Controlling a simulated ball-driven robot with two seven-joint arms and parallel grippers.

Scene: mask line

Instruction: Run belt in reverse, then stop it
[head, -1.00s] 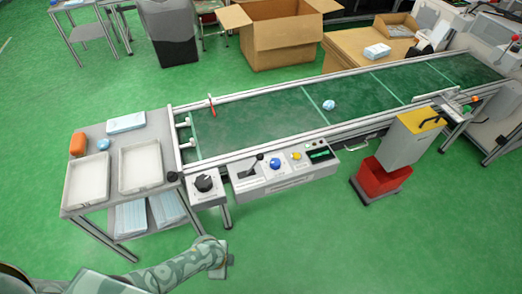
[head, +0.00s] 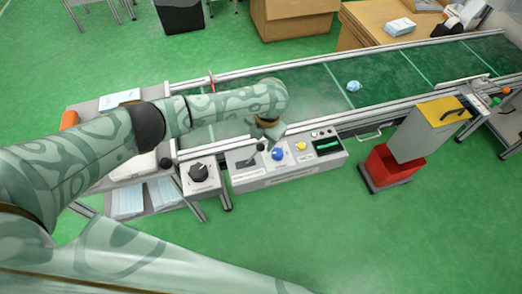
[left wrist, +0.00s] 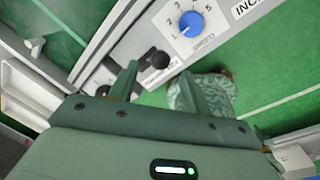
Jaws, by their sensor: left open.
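The control panel (head: 288,168) on the near side of the belt (head: 305,95) carries a black lever (head: 259,147), a blue speed dial (head: 278,154), a yellow button (head: 300,146) and a small green display (head: 327,145). My left gripper (head: 268,131) is over the panel, close by the lever. Contact cannot be told. The blue dial (left wrist: 191,22) is just beyond. My right gripper is not in view.
A black rotary knob (head: 199,172) sits on a separate box left of the panel. A crumpled blue mask (head: 353,86) lies on the belt. A yellow-topped grey box (head: 424,128) and a red bin (head: 387,164) stand to the right. My left arm covers part of the tray table.

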